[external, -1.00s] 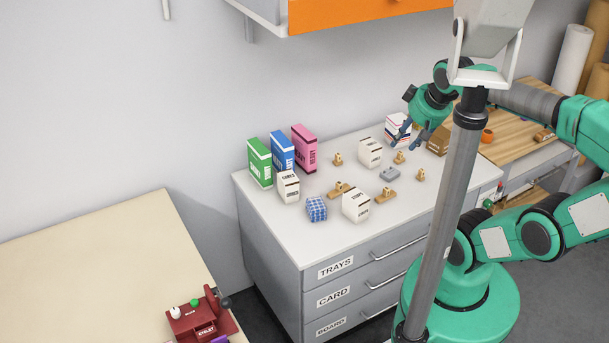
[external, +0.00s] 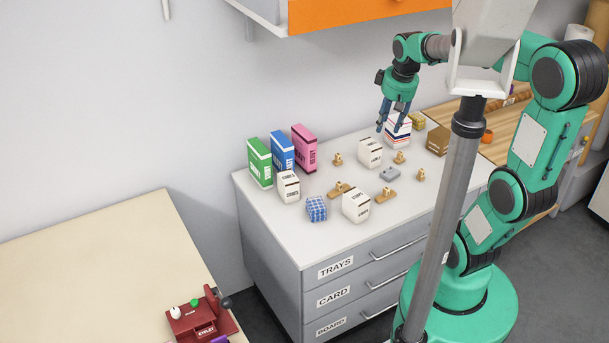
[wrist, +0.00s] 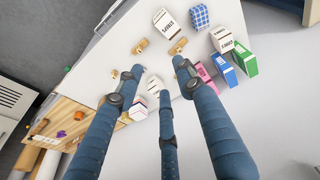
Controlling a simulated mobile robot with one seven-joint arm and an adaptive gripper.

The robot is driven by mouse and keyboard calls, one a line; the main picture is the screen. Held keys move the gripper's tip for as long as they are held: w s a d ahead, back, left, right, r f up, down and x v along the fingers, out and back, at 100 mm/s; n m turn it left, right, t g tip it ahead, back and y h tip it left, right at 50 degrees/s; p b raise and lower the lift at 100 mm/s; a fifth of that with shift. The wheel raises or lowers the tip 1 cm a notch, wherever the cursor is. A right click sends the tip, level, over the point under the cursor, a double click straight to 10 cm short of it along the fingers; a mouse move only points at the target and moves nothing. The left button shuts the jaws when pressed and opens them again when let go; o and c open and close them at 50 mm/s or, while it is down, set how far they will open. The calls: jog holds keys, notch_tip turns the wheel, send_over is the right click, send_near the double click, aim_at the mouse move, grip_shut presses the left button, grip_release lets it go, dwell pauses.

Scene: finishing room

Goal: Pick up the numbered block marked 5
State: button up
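I cannot read a 5 on anything, so I cannot tell which piece is the block marked 5. Small tan wooden pieces stand on the white cabinet top, among them a long-based one (external: 386,196), one at the right (external: 420,175) and one at the back (external: 338,159). Wooden pieces also show in the wrist view (wrist: 178,46). A small grey block (external: 389,174) lies among them. My gripper (external: 391,127) points down above the back of the cabinet, in front of a striped white box (external: 398,136). Its dark blue fingers are spread and empty in the wrist view (wrist: 153,85).
White boxes (external: 355,204) (external: 370,153) (external: 288,187) and a blue checked cube (external: 316,208) stand on the cabinet top (external: 270,208). Green (external: 259,162), blue (external: 282,151) and pink (external: 304,149) boxes stand at the left. A brown box (external: 438,141) is at the right. An orange-fronted shelf (external: 360,14) hangs above.

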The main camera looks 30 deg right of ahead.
jog(key=w+d+f+g+p, duration=0.1)
jog(key=w+d+f, duration=0.15)
jog(key=w, duration=0.35)
jog(key=w+d+f+g+p, duration=0.1)
jog(key=w+d+f, duration=0.1)
jog(key=w+d, duration=0.3)
jog(key=p, duration=0.7)
send_over(401, 152)
notch_tip(401, 152, down, 22)
jog(key=shift+f+g, duration=0.1)
jog(key=shift+g, duration=0.3)
jog(key=shift+f+b, duration=0.1)
jog(key=shift+b, duration=0.2)
jog(key=shift+f, duration=4.2)
jog(key=shift+f, duration=2.6)
